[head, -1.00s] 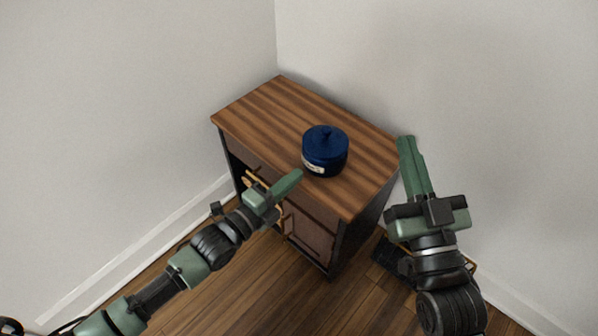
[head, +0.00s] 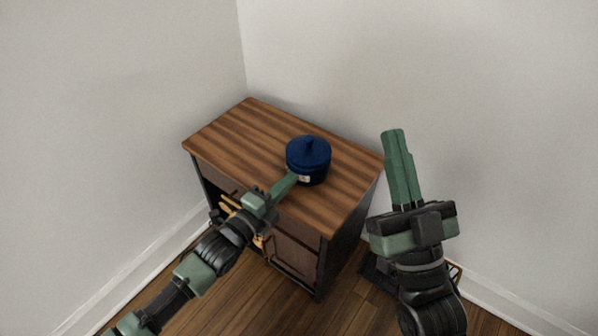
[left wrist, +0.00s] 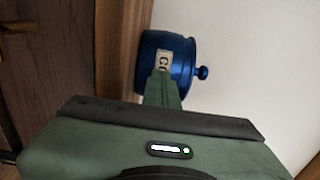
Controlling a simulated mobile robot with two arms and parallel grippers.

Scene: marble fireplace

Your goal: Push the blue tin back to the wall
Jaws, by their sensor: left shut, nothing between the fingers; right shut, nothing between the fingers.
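The blue tin (head: 308,157), with a knobbed lid and a pale label, stands upright on the wooden top of a small cabinet (head: 240,130). My left gripper (head: 291,178) is shut and empty, its fingertips at the front left side of the tin, by the label. In the left wrist view the shut fingers (left wrist: 163,88) overlap the lower part of the tin (left wrist: 172,48) and cover part of its label; I cannot tell whether they touch it. My right gripper (head: 394,134) is shut and empty, pointing up to the right of the cabinet.
Two pale walls (head: 400,60) meet in a corner behind the cabinet. The cabinet top is bare behind and to the left of the tin. Cabinet doors with handles (head: 265,238) lie below my left gripper. The wooden floor (head: 335,290) is open in front.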

